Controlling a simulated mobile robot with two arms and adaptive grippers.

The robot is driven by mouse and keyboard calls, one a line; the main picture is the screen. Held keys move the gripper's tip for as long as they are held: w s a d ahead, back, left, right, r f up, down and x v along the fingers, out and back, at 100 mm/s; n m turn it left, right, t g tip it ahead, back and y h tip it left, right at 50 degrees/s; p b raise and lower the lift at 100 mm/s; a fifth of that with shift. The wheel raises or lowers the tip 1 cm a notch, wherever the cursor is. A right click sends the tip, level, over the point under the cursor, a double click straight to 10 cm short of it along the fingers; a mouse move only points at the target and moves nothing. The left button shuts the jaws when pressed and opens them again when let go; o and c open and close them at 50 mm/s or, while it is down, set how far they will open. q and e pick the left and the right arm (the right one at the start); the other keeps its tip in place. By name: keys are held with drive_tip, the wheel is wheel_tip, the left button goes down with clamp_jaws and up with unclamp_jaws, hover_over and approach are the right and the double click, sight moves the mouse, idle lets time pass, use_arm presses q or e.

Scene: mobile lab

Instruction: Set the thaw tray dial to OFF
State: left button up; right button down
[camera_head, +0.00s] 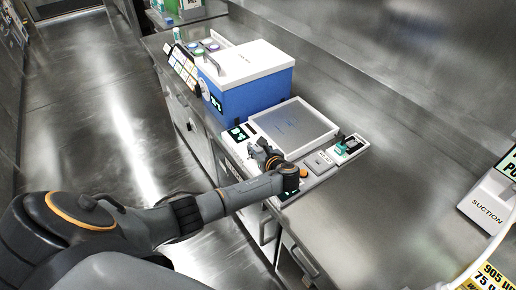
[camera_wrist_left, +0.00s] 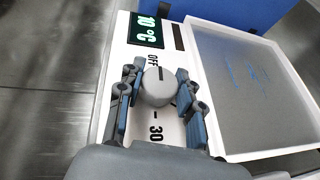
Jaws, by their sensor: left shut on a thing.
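The thaw tray (camera_head: 335,128) is a white unit with a grey plate, on the counter. In the left wrist view its plate (camera_wrist_left: 250,85) is at the right. Its grey round dial (camera_wrist_left: 158,90) has a dark line pointing to the picture top, close to the printed OFF (camera_wrist_left: 153,61). A 30 mark is below the dial. My left gripper (camera_wrist_left: 158,104) has its blue-padded fingers on both sides of the dial and is shut on it. In the head view my left gripper (camera_head: 262,154) reaches the unit's front edge and hides the dial. My right gripper is not in view.
A green display (camera_wrist_left: 146,30) reads 10 °C. A blue box with a white lid (camera_head: 250,75) stands directly behind the tray. A panel with an orange button (camera_head: 303,172) and a green item (camera_head: 341,149) lie at its right. The counter further right is clear up to a SUCTION unit (camera_head: 488,205).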

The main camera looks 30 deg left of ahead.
use_arm(q)
drive_tip(key=o, duration=1.2)
drive_tip(key=v, duration=1.2)
drive_tip(key=shift+f, duration=0.15)
